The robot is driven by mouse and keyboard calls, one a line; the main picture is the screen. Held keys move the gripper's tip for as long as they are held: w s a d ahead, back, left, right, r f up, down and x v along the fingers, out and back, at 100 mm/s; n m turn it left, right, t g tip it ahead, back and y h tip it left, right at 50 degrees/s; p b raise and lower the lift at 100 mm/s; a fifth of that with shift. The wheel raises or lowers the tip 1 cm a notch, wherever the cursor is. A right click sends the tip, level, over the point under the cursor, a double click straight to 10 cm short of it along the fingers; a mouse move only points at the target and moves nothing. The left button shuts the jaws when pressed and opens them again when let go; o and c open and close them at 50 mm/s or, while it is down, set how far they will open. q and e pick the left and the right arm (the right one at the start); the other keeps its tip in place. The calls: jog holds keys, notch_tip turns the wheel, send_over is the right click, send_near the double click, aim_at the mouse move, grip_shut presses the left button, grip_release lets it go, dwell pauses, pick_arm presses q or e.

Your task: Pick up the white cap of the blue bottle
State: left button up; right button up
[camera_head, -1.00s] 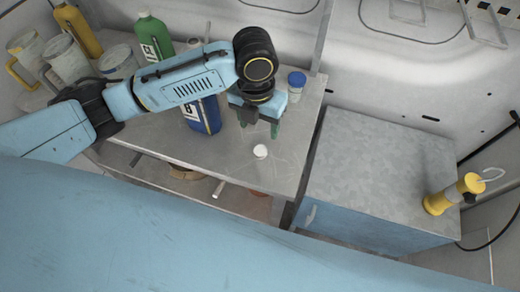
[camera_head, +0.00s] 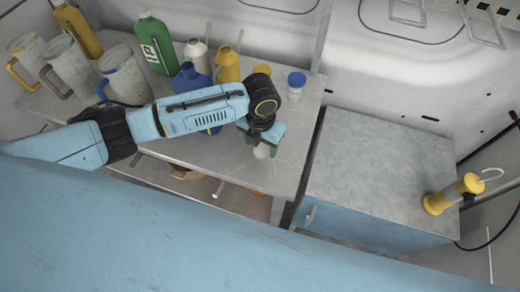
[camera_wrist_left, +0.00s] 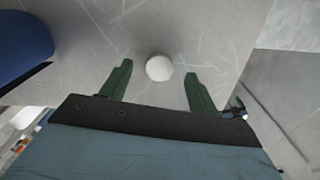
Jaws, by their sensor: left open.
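The white cap (camera_head: 261,152) lies on the grey table top, near its front edge, partly hidden by my gripper in the head view. In the left wrist view the round white cap (camera_wrist_left: 159,68) sits between and slightly beyond my two green fingertips, with a gap on each side. My left gripper (camera_head: 265,150) is open and low over the table; it also shows in the left wrist view (camera_wrist_left: 158,78). The blue bottle (camera_head: 193,76) stands upright behind my left arm, which hides part of it; its blue side shows in the left wrist view (camera_wrist_left: 22,48). My right gripper is not in view.
Green (camera_head: 156,45), white (camera_head: 196,56) and yellow bottles (camera_head: 227,66) stand behind my arm. Several grey jugs stand at the left. A small blue-lidded container (camera_head: 296,86) stands at the back right of the table. A lower grey cabinet (camera_head: 375,170) is to the right.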

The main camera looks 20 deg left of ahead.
pick_arm(q)
jog(key=shift+f, duration=0.9)
jog(key=shift+c, duration=0.3)
jog(key=c, duration=1.1)
jog(key=shift+o, duration=0.2)
